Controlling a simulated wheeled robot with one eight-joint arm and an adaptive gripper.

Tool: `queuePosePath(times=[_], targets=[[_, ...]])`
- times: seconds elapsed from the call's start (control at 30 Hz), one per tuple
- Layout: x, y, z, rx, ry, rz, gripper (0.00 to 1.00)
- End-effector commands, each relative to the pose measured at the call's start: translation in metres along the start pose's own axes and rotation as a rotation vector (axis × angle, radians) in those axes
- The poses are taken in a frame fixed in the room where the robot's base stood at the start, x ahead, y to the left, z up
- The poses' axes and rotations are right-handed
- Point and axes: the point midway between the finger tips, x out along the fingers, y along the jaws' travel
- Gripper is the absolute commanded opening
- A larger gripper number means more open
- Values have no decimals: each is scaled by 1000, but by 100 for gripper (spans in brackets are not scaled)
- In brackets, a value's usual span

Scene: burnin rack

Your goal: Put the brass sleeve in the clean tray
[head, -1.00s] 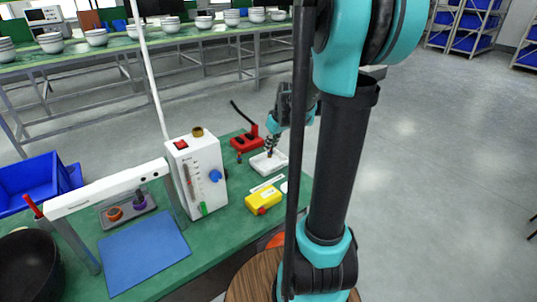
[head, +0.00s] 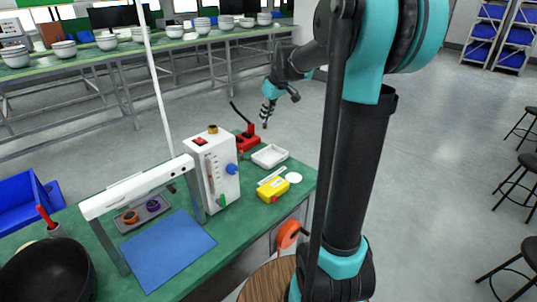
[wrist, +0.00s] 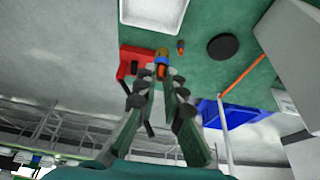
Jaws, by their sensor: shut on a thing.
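A short brass-coloured sleeve (head: 213,129) stands on top of the white instrument box in the head view. A white tray (head: 283,157) lies on the green bench to the right of the box and looks empty; its edge also shows at the top of the wrist view (wrist: 152,22). My gripper (head: 265,124) is in the air above and behind the tray. In the wrist view, its fingers are shut on a small orange piece (wrist: 161,71) with a blue band and a brass-coloured end. The piece is partly hidden by the fingers.
The white instrument box (head: 222,177) stands tall on the bench. A red device (head: 247,139) is behind the tray and a yellow meter (head: 273,189) is in front. A grey tray (head: 135,222) holds orange and purple rings, left of the box by a white frame (head: 135,187).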

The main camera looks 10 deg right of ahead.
Motion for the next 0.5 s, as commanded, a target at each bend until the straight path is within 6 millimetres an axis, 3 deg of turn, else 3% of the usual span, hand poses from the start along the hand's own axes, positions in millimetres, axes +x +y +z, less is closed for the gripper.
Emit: queuePosePath(times=[0.3,0.5], targets=[[73,0,30,1,0,0,0],[103,0,43,1,0,0,0]])
